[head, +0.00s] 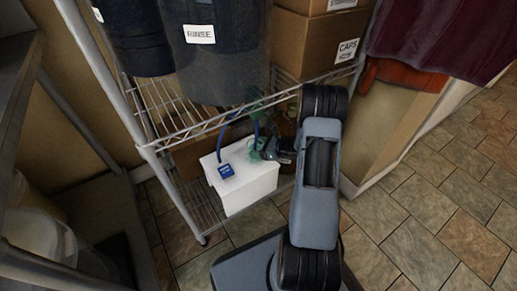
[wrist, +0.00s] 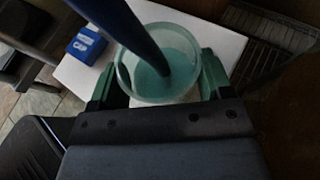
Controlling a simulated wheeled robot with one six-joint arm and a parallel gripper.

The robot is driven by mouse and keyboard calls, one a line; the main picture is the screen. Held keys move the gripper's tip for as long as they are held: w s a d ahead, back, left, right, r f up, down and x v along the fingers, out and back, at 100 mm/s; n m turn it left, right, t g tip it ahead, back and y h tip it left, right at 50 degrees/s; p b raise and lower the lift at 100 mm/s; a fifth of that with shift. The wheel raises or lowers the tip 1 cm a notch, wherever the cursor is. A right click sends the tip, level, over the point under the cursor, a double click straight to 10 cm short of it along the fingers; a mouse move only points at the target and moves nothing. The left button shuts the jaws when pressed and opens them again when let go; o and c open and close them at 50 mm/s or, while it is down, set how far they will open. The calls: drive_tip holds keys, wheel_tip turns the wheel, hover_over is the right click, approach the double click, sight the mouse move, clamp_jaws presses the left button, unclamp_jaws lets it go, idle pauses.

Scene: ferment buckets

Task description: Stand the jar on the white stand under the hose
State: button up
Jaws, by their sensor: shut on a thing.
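The jar (wrist: 130,72) is clear with teal contents, seen from above in the wrist view. My gripper (wrist: 158,75) is shut on it, one green finger on each side. In the head view the jar (head: 256,146) is a small greenish shape by my gripper (head: 270,149), partly hidden. The white stand (head: 245,190) is a white box on the low shelf; its top (wrist: 208,42) lies below the jar. I cannot tell whether the jar touches it. The dark blue hose (wrist: 135,35) crosses the jar's mouth; its end appears inside or just over it.
A blue block (head: 226,171) with a label sits on the stand's left part. A wire shelf (head: 190,128) above holds a dark RINSE bucket (head: 215,60) and cardboard boxes (head: 310,45). A metal post (head: 165,175) stands left of the stand. Tiled floor (head: 430,190) is open at right.

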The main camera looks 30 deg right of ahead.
drive_tip(key=shift+f, duration=0.2)
drive_tip(key=o, duration=1.2)
drive_tip(key=shift+r, duration=0.1)
drive_tip(key=shift+r, duration=0.25)
drive_tip(key=p+v, duration=0.4)
drive_tip(key=v, duration=0.7)
drive_tip(key=s+a+r+n+g, duration=0.4)
drive_tip(key=a+r+n+g, duration=0.5)
drive_tip(key=a+n, duration=0.35)
drive_tip(key=s+a+r+n+h, duration=0.2)
drive_tip(key=s+r+n+h, duration=0.1)
drive_tip(key=n, duration=0.2)
drive_tip(key=s+a+r+n+t+h, duration=0.1)
drive_tip(key=s+a+r+n+h, duration=0.1)
drive_tip(key=n, duration=0.3)
drive_tip(key=s+a+r+n+h, duration=0.2)
drive_tip(key=s+r+n+h, duration=0.2)
drive_tip(key=s+r+n, duration=0.1)
drive_tip(key=shift+r+t, duration=0.15)
drive_tip(key=shift+t, duration=0.25)
